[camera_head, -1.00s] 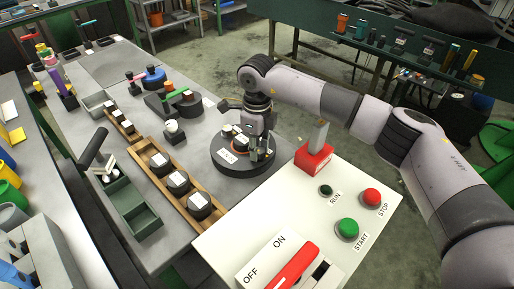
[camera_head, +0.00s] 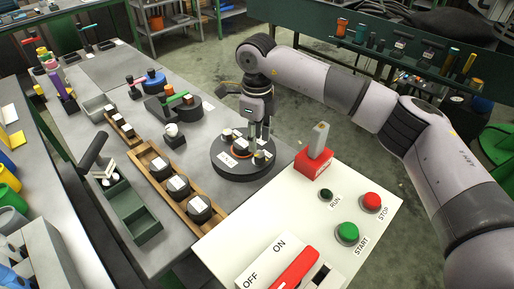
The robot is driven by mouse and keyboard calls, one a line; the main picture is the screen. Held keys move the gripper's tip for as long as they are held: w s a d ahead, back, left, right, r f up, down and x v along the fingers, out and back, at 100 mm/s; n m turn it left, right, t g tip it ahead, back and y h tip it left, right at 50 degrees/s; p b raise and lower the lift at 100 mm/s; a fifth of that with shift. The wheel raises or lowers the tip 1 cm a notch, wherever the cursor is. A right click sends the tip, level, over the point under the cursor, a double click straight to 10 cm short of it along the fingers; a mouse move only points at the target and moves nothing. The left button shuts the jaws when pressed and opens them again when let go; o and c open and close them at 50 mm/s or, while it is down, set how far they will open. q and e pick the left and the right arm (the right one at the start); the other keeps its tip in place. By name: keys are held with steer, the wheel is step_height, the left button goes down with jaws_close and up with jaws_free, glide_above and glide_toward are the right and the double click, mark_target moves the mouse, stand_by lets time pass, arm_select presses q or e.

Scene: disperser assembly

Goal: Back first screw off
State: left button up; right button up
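The black round fixture (camera_head: 238,172) stands on the grey bench and carries several small dark parts with white tops around an orange-brown ring. A label sits on its front. My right gripper (camera_head: 258,141) hangs fingers-down over the right rear of the fixture. Its two fingers look apart, with no screw visible between them. One dark part with a whitish top (camera_head: 262,156) sits on the fixture just below the fingertips. I cannot make out a screw at this size. My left gripper is not in view.
A white control panel (camera_head: 300,222) with a red block (camera_head: 313,164) stands close to the right of the fixture. A wooden tray (camera_head: 182,203) with dark parts and a green bin (camera_head: 140,228) lie left. A small stand (camera_head: 174,135) stands behind-left.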

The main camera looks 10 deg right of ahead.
mark_target(257, 154)
step_height(257, 154, up, 7)
stand_by(0.3)
